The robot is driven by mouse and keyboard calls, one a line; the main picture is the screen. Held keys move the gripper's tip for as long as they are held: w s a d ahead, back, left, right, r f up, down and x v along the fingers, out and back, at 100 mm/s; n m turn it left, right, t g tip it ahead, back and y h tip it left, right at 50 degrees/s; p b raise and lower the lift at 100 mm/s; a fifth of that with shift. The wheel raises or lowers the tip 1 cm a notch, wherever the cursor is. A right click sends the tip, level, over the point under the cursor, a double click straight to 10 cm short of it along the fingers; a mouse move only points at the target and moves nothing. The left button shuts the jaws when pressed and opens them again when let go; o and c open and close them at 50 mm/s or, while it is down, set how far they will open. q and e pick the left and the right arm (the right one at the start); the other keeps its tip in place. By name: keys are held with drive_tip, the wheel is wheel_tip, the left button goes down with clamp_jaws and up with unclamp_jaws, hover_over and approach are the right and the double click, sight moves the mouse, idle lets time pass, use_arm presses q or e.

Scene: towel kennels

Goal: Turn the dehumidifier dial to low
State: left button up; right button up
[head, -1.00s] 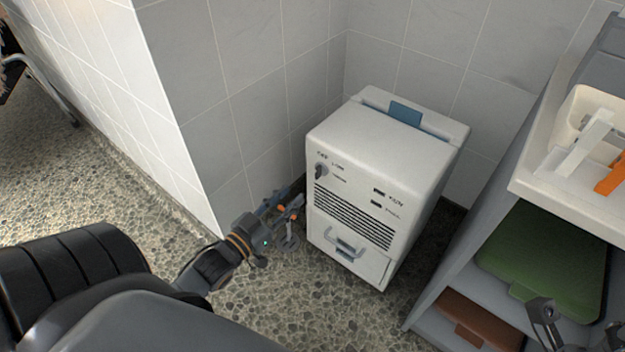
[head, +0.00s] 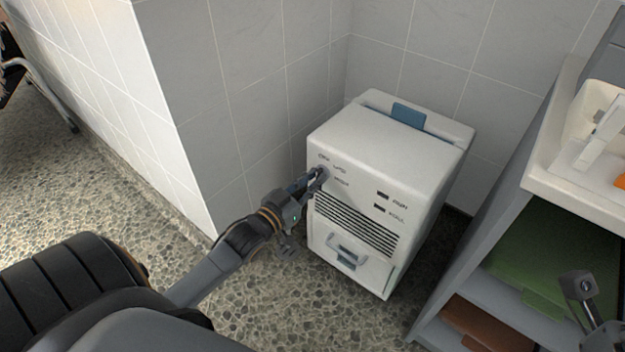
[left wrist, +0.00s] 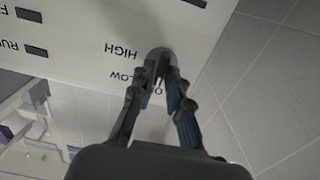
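The white dehumidifier (head: 390,150) stands in the wall corner, with its dial at the upper left of its front. My left gripper (head: 318,178) is at the dial and mostly covers it in the head view. In the left wrist view the grey dial (left wrist: 158,58) sits between the converging fingertips of my left gripper (left wrist: 160,72), which look shut on its knob. The labels HIGH, LOW and a partly hidden OFF are beside it. Which label the dial points to cannot be told. Part of my right gripper (head: 584,292) shows at the lower right; its state is unclear.
A grey shelf unit (head: 470,262) stands right of the dehumidifier, with a green item (head: 545,255) and a brown item (head: 480,325) on its shelves and a white bin (head: 590,120) on top. Tiled walls are close behind and left. Pebbled floor (head: 310,320) is clear in front.

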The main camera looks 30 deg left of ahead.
use_arm(q)
clamp_jaws()
